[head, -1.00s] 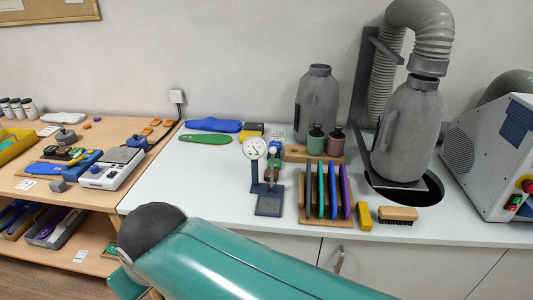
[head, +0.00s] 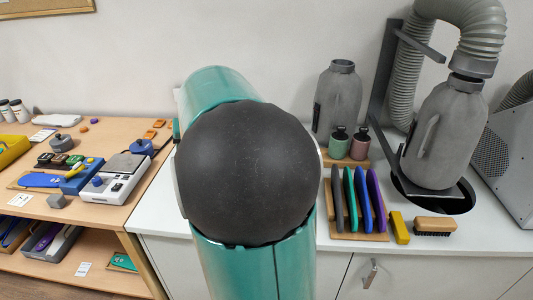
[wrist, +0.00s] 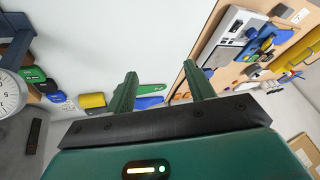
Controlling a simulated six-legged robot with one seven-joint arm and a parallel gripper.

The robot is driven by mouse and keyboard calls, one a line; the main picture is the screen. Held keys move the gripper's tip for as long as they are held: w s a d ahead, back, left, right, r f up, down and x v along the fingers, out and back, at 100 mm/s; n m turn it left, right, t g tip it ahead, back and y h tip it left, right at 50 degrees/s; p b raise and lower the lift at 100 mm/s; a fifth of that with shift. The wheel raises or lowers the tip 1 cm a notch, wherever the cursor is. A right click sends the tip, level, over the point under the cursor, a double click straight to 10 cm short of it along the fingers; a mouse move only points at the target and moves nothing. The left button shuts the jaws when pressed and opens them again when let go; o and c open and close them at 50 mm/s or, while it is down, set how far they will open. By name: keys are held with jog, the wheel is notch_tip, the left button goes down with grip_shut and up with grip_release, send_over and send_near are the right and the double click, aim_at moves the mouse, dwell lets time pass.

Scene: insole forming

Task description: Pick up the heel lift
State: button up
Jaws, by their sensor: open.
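My gripper (wrist: 160,85) is open and empty in the wrist view, its two green fingers apart. It hangs above the white bench near the wooden table's edge. In the head view my own arm hides it. I cannot tell for certain which piece is the heel lift. Small orange pieces (head: 150,134) lie at the back right of the wooden table in the head view.
A rack of upright insoles (head: 355,236), a yellow block (head: 399,227) and a brush (head: 435,226) stand on the bench. A dial gauge (wrist: 10,92) is at the wrist view's left.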

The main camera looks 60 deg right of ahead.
jog(key=s+d+f+m+g+h, duration=0.15)
jog(key=d+f, duration=0.25)
jog(key=d, duration=0.7)
jog(key=s+d+f+m+h, duration=0.1)
jog(key=s+d+f, duration=0.3)
jog(key=d, duration=0.6)
jog(key=s+d+f+m+g+h, duration=0.15)
jog(key=d+f, duration=0.35)
jog(key=d, duration=0.6)
jog(key=shift+m+y, duration=0.5)
jog(key=shift+m, duration=0.2)
jog(key=s+d, duration=0.1)
jog(key=s, duration=0.1)
jog(key=s+f, duration=0.1)
jog(key=s, duration=0.1)
jog(key=s+d, duration=0.1)
jog(key=s, duration=0.1)
jog(key=shift+s+d+f, duration=0.2)
jog(key=shift+d+f, duration=0.15)
jog(key=shift+f, duration=0.05)
jog(key=shift+x, duration=0.95)
jog(key=x, duration=0.5)
jog(key=shift+s+d+f, duration=0.1)
jog(key=shift+d+f, duration=0.05)
jog(key=shift+f, duration=0.25)
jog(key=c, duration=0.8)
